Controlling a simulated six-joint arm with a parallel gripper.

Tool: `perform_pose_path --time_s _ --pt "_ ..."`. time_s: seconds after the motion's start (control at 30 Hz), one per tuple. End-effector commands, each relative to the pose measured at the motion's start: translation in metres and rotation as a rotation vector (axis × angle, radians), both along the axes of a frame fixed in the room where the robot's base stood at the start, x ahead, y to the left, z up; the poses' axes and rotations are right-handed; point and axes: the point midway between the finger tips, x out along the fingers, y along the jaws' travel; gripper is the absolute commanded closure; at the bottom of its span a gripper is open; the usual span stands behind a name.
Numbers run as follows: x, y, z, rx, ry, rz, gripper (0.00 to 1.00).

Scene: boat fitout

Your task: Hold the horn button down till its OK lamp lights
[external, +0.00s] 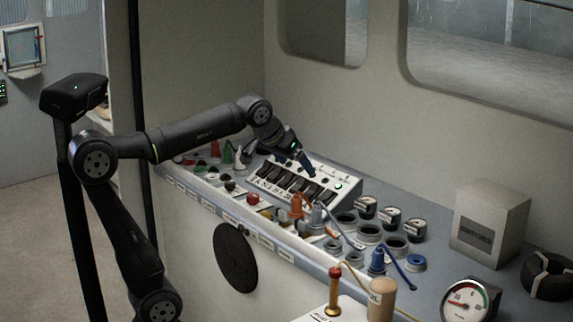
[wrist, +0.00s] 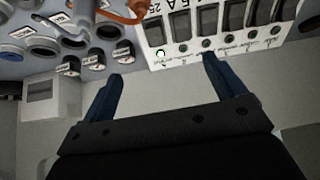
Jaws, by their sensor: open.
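A white switch panel (external: 262,187) with a row of black rocker switches stands on the console. One lamp (external: 338,185) at its right end glows green-white; a lit lamp (wrist: 160,53) also shows on the panel in the wrist view. The other lamps there look dark. My gripper (external: 307,162) is over the rear right part of the panel, fingers pointing down. In the wrist view my gripper (wrist: 160,82) has its two blue fingers wide apart, with nothing between them. I cannot read which control is the horn button.
A red button (external: 253,198) and several other knobs line the console's front left. Orange and blue plugs (external: 377,261) with cables, round sockets and small gauges (external: 366,207) lie right of the panel. A grey box (external: 490,225) stands farther right, near a dial gauge (external: 468,300).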

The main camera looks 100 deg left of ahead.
Motion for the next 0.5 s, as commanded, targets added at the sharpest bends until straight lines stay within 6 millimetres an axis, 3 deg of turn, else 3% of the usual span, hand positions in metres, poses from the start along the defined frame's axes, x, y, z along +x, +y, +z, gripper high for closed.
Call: perform_pose_path --time_s 0.07,0.43,0.5 --pt "0.0000 0.0001 -0.0002 0.000 0.000 0.000 0.28" --pt "-0.0001 0.0002 -0.0002 -0.001 0.001 0.001 1.00" --pt "-0.0001 0.0002 -0.0003 -0.001 0.001 0.001 1.00"
